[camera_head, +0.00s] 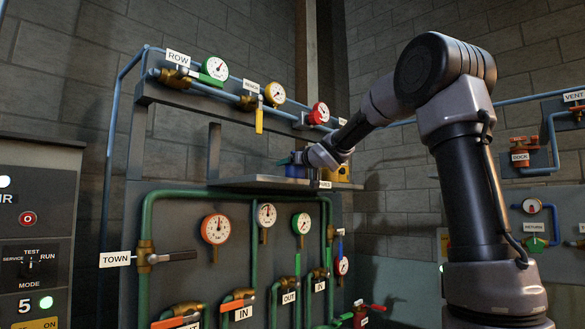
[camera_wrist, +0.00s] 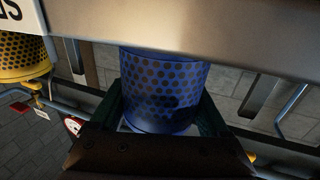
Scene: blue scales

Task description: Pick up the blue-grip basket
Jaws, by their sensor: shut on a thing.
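The blue basket (camera_wrist: 160,85) is a round, perforated cylinder in the middle of the wrist view. My gripper (camera_wrist: 165,108) has one dark green finger on each side of it and is shut on it. In the head view the basket (camera_head: 295,171) shows as a small blue patch at the shelf, below my gripper (camera_head: 298,158). My wrist hides part of it there. I cannot make out the basket's grip, nor whether its bottom touches the shelf.
The grey shelf (camera_head: 262,184) runs above green pipes and gauges; its edge (camera_wrist: 230,30) crosses the wrist view. A yellow perforated basket (camera_wrist: 22,62) is close by, also yellow in the head view (camera_head: 342,172). A blue pipe with gauges (camera_head: 235,95) runs above the shelf.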

